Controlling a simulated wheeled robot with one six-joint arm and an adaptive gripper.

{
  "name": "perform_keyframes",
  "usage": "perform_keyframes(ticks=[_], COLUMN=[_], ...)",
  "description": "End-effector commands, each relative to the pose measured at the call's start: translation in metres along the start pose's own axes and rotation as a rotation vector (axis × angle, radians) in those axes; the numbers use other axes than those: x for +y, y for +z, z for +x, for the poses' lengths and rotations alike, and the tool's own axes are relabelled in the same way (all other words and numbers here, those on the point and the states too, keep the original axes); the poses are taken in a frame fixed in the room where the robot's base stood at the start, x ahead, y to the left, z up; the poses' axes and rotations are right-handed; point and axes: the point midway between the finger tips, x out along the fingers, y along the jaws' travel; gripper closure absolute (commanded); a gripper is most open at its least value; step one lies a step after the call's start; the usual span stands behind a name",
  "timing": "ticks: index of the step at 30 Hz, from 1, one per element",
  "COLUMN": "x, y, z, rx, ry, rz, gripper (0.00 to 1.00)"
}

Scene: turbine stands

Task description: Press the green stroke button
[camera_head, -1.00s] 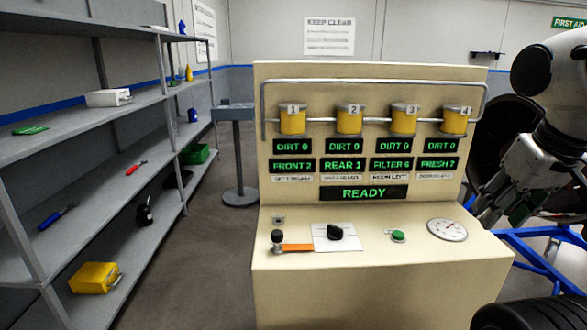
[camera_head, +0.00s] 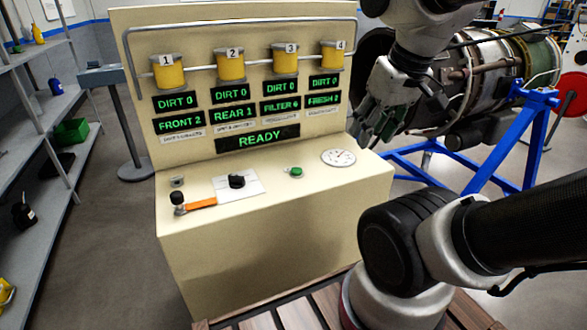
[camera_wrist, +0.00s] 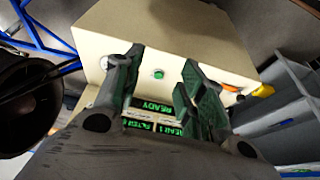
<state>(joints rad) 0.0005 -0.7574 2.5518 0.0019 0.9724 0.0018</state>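The green stroke button (camera_head: 296,171) sits on the sloped top of the cream console (camera_head: 250,240), between the black knob (camera_head: 237,181) and the round gauge (camera_head: 339,157). It also shows in the wrist view (camera_wrist: 158,74), beyond and between my fingers. My gripper (camera_head: 372,132) hangs to the right of the console's upright panel, above and behind the gauge in the head view. In the wrist view my gripper's two fingers (camera_wrist: 160,82) stand apart with nothing between them. The gripper is apart from the button. The main display (camera_head: 243,140) reads READY.
An orange lever (camera_head: 201,204) with a black ball lies left of the knob. Yellow canisters (camera_head: 230,66) and a rail run along the panel. A blue stand (camera_head: 490,150) bears a turbine at right. Grey shelves (camera_head: 60,105) stand at left.

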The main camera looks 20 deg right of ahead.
Motion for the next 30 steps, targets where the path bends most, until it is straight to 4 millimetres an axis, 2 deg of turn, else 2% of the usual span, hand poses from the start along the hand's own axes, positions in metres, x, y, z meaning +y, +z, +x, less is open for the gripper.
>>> perform_keyframes(ticks=[11,12,18,30], x=[0.0,0.0,0.0,0.0], y=[0.0,0.0,0.0,0.0], z=[0.0,0.0,0.0,0.0], rx=[0.0,0.0,0.0,0.0], ry=[0.0,0.0,0.0,0.0], rz=[0.0,0.0,0.0,0.0], gripper=[0.6,0.62,0.98,1.0])
